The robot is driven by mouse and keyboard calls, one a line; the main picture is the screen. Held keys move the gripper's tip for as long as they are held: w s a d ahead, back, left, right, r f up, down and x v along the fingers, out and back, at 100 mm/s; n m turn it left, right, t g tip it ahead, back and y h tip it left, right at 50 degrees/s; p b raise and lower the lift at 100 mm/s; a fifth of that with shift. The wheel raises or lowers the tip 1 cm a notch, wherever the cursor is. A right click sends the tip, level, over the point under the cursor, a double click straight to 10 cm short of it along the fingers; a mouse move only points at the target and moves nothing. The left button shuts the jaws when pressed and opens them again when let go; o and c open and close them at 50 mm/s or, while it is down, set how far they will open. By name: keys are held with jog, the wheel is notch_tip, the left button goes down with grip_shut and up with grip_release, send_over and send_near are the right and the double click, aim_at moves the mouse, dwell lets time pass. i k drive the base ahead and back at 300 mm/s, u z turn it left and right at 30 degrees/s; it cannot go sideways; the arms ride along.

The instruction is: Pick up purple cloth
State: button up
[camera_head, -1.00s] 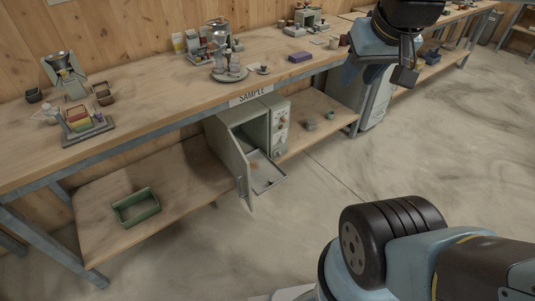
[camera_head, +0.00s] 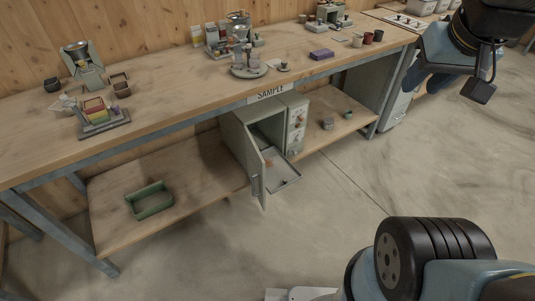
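A purple cloth (camera_head: 321,54), apparently folded into a small flat block, lies on the wooden workbench top (camera_head: 200,88) near its front edge, right of the glass-and-metal apparatus. My gripper (camera_head: 424,82) is at the end of my blue and black arm at the upper right, in front of the right part of the bench. It is to the right of the cloth in the picture and apart from it. Its fingers are not clear enough to tell whether they are open or shut.
An apparatus on a round base (camera_head: 249,71) and a small cup (camera_head: 284,66) stand left of the cloth. Dark and reddish cups (camera_head: 367,38) stand to its right. Below, a grey cabinet (camera_head: 244,140) has its door open. A green tray (camera_head: 150,200) sits on the lower shelf. The floor is clear.

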aim_at(325, 52)
jog(key=u, duration=0.05)
jog(key=k, duration=0.5)
jog(key=u, duration=0.5)
jog(key=i, duration=2.1)
jog(key=z, duration=0.45)
